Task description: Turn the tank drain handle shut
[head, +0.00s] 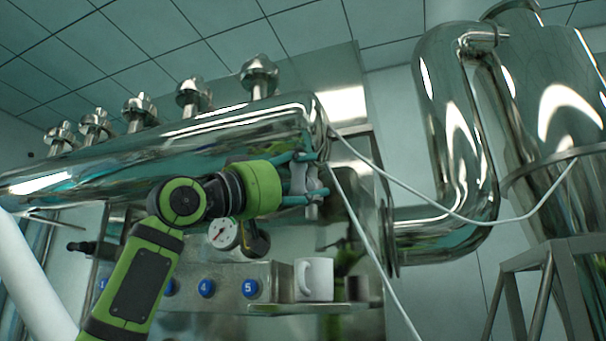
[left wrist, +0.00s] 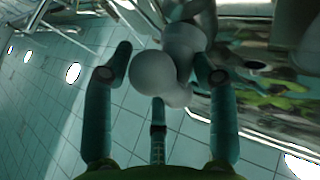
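My left gripper (head: 318,174) reaches in from the left at the right end of a horizontal steel cylinder. A pale grey part with a rounded knob (left wrist: 153,72), which looks like the drain handle, sits between its fingers in the left wrist view. The fingers of my left gripper (left wrist: 162,66) are spread, one on each side of the knob, with a third below it. Gaps show beside the knob, so the fingers do not look closed on it. In the head view the grey handle (head: 298,179) is partly hidden by the fingers. My right gripper is not in view.
The steel cylinder (head: 150,150) carries several valves on top. A pressure gauge (head: 223,233), blue numbered buttons (head: 250,288) and a white mug (head: 314,279) are below. Thin white cables (head: 420,206) cross near the gripper. A bent steel pipe (head: 450,140) stands right.

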